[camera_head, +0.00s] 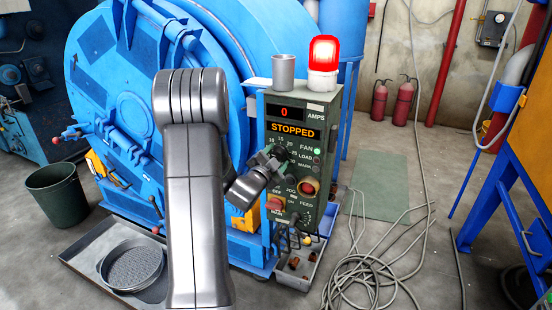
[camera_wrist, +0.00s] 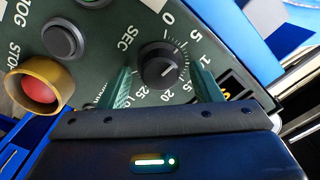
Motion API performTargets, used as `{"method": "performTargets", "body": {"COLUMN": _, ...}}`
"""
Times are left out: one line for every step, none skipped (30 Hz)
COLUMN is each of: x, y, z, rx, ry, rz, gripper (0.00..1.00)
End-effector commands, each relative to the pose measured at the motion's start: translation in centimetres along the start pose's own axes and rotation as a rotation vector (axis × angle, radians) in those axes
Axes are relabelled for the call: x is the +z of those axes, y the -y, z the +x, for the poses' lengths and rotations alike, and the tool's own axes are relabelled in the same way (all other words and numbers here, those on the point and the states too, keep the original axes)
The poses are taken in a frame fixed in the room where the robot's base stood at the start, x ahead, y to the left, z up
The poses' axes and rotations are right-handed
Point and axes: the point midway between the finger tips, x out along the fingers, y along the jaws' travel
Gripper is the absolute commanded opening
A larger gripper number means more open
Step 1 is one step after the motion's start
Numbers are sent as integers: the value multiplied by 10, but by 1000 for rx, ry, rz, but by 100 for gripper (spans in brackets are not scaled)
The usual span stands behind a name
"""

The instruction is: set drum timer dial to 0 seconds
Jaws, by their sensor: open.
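The black timer dial (camera_wrist: 159,66) sits on the green control panel in the wrist view, with a SEC scale around it. Its light pointer mark appears aimed to the right, away from the 0 at the top, roughly toward the middle of the scale. My gripper (camera_wrist: 163,82) is open, with one green finger on each side of the dial and gaps between. In the head view my gripper (camera_head: 275,160) is in front of the control box (camera_head: 335,125), hiding part of its left side, including the timer dial.
The wrist view shows a red stop button (camera_wrist: 38,92) and a dark jog button (camera_wrist: 62,38) left of the dial. The box display (camera_head: 293,130) reads STOPPED, below a lit red beacon (camera_head: 323,55). The blue drum machine (camera_head: 115,100) stands left; loose cables (camera_head: 370,270) lie on the floor.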

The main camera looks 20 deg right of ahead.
Motion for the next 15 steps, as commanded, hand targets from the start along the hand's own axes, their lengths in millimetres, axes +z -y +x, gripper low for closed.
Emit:
{"method": "performTargets", "body": {"x": 0, "y": 0, "z": 0, "rx": 0, "ry": 0, "rz": 0, "gripper": 54}}
{"method": "performTargets", "body": {"x": 0, "y": 0, "z": 0, "rx": 0, "ry": 0, "rz": 0, "gripper": 49}}
{"method": "performTargets", "body": {"x": 0, "y": 0, "z": 0, "rx": 0, "ry": 0, "rz": 0, "gripper": 41}}
{"method": "performTargets", "body": {"x": 0, "y": 0, "z": 0, "rx": 0, "ry": 0, "rz": 0, "gripper": 35}}
{"method": "performTargets", "body": {"x": 0, "y": 0, "z": 0, "rx": 0, "ry": 0, "rz": 0, "gripper": 29}}
{"method": "performTargets", "body": {"x": 0, "y": 0, "z": 0, "rx": 0, "ry": 0, "rz": 0, "gripper": 21}}
{"method": "performTargets", "body": {"x": 0, "y": 0, "z": 0, "rx": 0, "ry": 0, "rz": 0, "gripper": 15}}
{"method": "performTargets", "body": {"x": 0, "y": 0, "z": 0, "rx": 0, "ry": 0, "rz": 0, "gripper": 14}}
{"method": "performTargets", "body": {"x": 0, "y": 0, "z": 0, "rx": 0, "ry": 0, "rz": 0, "gripper": 14}}
{"method": "performTargets", "body": {"x": 0, "y": 0, "z": 0, "rx": 0, "ry": 0, "rz": 0, "gripper": 14}}
{"method": "performTargets", "body": {"x": 0, "y": 0, "z": 0, "rx": 0, "ry": 0, "rz": -2, "gripper": 14}}
{"method": "performTargets", "body": {"x": 0, "y": 0, "z": 0, "rx": 0, "ry": 0, "rz": -5, "gripper": 14}}
{"method": "performTargets", "body": {"x": 0, "y": 0, "z": 0, "rx": 0, "ry": 0, "rz": -9, "gripper": 14}}
{"method": "performTargets", "body": {"x": 0, "y": 0, "z": 0, "rx": 0, "ry": 0, "rz": -14, "gripper": 14}}
{"method": "performTargets", "body": {"x": 0, "y": 0, "z": 0, "rx": 0, "ry": 0, "rz": -22, "gripper": 14}}
